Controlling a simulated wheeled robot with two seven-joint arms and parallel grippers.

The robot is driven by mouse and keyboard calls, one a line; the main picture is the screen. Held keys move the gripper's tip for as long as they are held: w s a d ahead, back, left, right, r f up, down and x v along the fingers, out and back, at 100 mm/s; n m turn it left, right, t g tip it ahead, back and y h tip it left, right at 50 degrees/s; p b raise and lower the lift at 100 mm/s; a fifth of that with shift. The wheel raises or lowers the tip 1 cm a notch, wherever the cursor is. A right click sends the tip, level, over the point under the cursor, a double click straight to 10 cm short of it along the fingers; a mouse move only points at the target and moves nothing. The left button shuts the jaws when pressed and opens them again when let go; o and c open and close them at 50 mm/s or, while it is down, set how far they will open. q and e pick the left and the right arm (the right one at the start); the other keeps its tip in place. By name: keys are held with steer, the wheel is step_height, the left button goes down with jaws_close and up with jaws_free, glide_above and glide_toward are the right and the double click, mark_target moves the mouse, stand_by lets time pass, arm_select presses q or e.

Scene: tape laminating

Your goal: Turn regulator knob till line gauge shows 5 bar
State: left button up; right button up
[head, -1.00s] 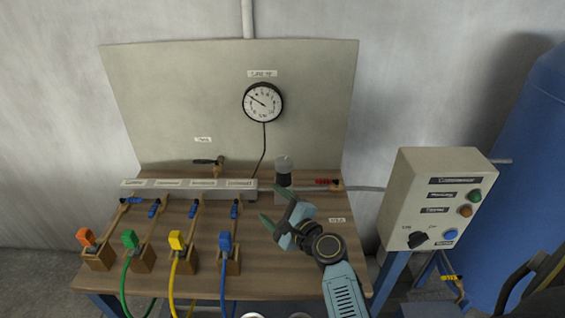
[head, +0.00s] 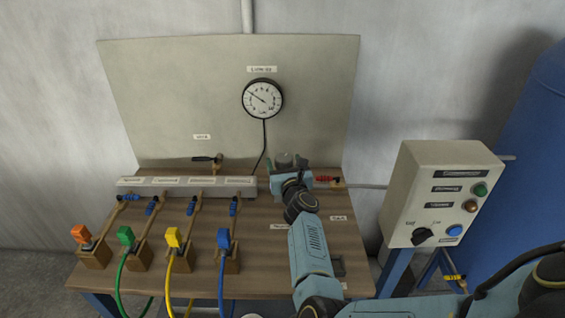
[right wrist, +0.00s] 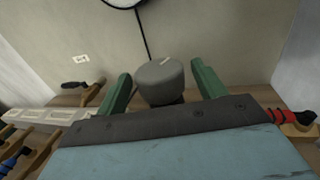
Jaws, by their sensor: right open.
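The regulator knob (right wrist: 160,80) is a grey cylinder with a small pale mark on top; it also shows in the head view (head: 285,159), at the back of the bench. My right gripper (right wrist: 160,88) is open, with one green finger on each side of the knob; in the head view it (head: 288,169) is at the knob. Gaps show between knob and fingers, so I see no grip. The line gauge (head: 263,99) is a round white dial with a black rim on the back panel. Its needle points to the upper left; the numbers are too small to read surely. My left gripper is not in view.
A grey manifold (head: 187,187) with several blue-handled valves lies left of the knob. Orange, green, yellow (head: 173,238) and blue connectors stand in front. A red-handled valve (head: 326,179) is just right of the gripper. A control box (head: 446,195) stands further right.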

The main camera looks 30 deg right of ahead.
steer(key=shift+b+x, duration=0.5)
steer(key=shift+x, duration=0.95)
steer(key=c, duration=1)
